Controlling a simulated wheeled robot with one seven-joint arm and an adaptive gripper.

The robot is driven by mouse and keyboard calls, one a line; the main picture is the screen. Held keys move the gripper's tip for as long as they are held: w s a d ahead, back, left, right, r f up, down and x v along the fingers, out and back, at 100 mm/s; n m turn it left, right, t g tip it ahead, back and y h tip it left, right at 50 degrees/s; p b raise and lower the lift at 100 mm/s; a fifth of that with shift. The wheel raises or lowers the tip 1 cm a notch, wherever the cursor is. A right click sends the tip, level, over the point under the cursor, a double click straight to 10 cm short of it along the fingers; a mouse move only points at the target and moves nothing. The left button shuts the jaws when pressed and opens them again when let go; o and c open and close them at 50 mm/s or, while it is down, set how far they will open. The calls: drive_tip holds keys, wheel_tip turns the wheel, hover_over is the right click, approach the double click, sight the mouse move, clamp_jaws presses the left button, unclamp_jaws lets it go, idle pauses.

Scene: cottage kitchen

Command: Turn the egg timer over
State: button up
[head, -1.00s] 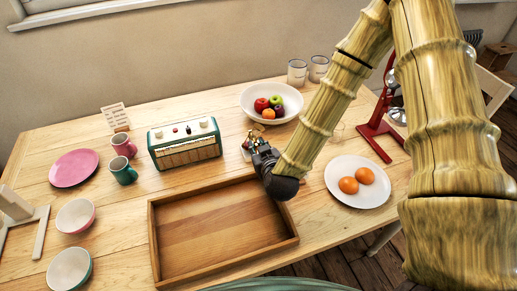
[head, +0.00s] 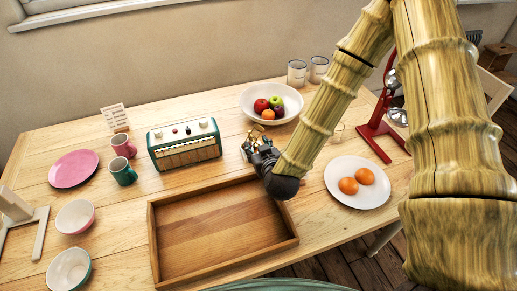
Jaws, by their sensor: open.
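My gripper (head: 252,141) is open over the table, behind the wooden tray and to the right of the green radio. Its fingers point away from me, toward the fruit bowl. I cannot clearly make out the egg timer. It may be hidden by my gripper or my forearm, and the details between the fingers are too small to tell.
A wooden tray (head: 152,240) lies in front of my gripper. A green radio (head: 185,144) stands left, a white fruit bowl (head: 246,100) behind. A plate (head: 345,196) with two oranges and a red stand (head: 372,130) are right. Mugs, bowls and a pink plate (head: 74,168) are left.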

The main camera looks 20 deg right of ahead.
wheel_tip(320, 180, up, 10)
drive_tip(key=shift+f, duration=0.2)
idle(0.5)
